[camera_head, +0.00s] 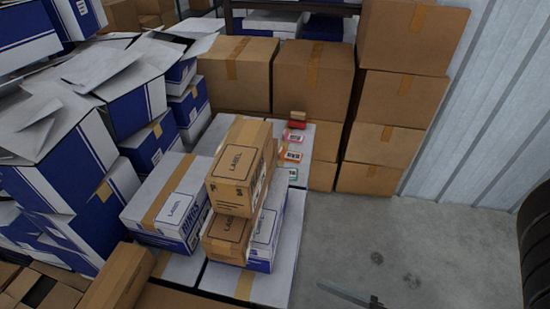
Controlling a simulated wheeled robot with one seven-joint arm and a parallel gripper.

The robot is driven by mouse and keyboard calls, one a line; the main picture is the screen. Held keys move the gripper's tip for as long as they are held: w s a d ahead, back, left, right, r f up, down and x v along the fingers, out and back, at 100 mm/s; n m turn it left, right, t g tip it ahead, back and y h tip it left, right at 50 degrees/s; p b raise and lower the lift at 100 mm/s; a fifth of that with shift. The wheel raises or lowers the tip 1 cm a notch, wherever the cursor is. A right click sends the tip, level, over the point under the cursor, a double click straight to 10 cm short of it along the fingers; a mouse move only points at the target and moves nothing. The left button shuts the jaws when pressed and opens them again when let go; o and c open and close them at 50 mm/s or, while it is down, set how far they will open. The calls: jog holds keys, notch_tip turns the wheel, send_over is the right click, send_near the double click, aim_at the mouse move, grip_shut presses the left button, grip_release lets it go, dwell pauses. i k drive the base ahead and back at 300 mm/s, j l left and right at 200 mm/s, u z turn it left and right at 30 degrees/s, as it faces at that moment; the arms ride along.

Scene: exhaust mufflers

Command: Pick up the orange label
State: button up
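The orange label (291,156) is a small flat card with a white printed patch. It lies on a white-topped box stack just right of the labelled cardboard boxes. A pink label (293,137) lies behind it and a green label (289,172) in front of it, all in one row. No gripper can be made out in the head view, so its opening and its distance from the label are not shown.
Stacked cardboard boxes (231,180) stand close left of the label. A red item (297,125) and taller brown boxes (313,78) are behind it. Concrete floor (420,235) is open at right, with a grey bar (343,293) low down and a black tyre-like thing (537,245) at the edge.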

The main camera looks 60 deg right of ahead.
aim_at(284, 156)
jog(key=z, duration=1.25)
jog(key=i+l+z, duration=0.15)
jog(key=i+l, duration=0.4)
jog(key=i+l+z, duration=0.2)
jog(key=i+l, duration=0.3)
jog(key=i, duration=0.1)
